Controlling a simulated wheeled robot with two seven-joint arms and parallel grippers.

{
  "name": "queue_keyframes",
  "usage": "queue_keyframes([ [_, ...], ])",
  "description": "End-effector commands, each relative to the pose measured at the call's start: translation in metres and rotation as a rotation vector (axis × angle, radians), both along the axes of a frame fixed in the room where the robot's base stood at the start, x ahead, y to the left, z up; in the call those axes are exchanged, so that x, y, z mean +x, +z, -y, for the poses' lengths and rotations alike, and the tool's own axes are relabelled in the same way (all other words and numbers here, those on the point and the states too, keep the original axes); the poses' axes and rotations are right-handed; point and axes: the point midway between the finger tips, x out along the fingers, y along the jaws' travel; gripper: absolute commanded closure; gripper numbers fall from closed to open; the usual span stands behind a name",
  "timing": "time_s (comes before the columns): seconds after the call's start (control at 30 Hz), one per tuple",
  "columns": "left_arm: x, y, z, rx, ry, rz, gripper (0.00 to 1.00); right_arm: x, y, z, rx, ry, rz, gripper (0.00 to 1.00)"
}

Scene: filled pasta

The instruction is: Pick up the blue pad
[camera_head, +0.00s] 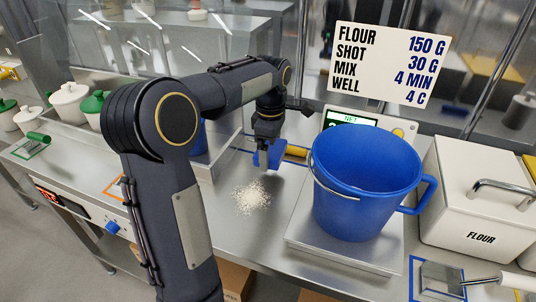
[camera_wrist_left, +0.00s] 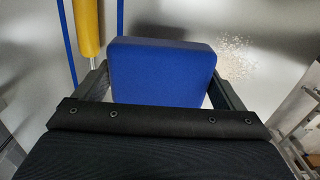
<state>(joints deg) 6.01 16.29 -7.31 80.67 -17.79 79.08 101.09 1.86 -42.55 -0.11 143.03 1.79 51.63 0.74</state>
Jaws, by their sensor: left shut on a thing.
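The blue pad (camera_wrist_left: 160,75) is a flat, rounded block between the two fingers of my left gripper (camera_wrist_left: 160,95) in the left wrist view. The gripper is shut on it. In the head view my left gripper (camera_head: 266,150) points down near the middle of the steel counter, with a small part of the blue pad (camera_head: 276,154) showing beside the fingers. I cannot tell whether the pad touches the counter. My right gripper is in neither view.
Pale flour (camera_head: 252,197) lies spilled on the counter. A blue bucket (camera_head: 363,190) stands on a scale (camera_head: 345,255) to the right. A yellow handle (camera_head: 296,151) lies behind the pad. A flour bin (camera_head: 470,200) stands at far right, and a scraper (camera_head: 440,280) lies in front.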

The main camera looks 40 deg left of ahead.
Motion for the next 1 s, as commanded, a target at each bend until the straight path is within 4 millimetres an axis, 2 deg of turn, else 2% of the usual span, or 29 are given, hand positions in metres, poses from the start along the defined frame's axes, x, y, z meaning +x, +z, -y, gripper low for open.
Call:
queue_keyframes([
  [0.03, -0.005, 0.015, 0.010, 0.001, -0.005, 0.007, 0.32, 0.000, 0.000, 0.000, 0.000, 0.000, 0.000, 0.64],
  [0.13, -0.016, 0.039, 0.027, 0.000, -0.005, 0.008, 0.32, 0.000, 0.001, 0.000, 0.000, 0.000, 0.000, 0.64],
  [0.3, -0.040, 0.056, 0.062, 0.000, -0.005, 0.004, 0.32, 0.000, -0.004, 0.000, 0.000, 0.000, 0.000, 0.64],
  [0.5, -0.057, 0.070, 0.089, 0.000, -0.002, 0.003, 0.32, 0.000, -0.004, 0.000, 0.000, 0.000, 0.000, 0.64],
  [0.7, -0.065, 0.075, 0.100, 0.001, 0.000, 0.000, 0.32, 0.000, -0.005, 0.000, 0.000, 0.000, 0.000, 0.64],
  [0.97, -0.065, 0.076, 0.101, 0.001, 0.001, 0.000, 0.32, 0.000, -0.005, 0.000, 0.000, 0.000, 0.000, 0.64],
  [1.0, -0.065, 0.076, 0.101, 0.001, 0.001, 0.000, 0.12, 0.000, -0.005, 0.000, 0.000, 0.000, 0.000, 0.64],
])
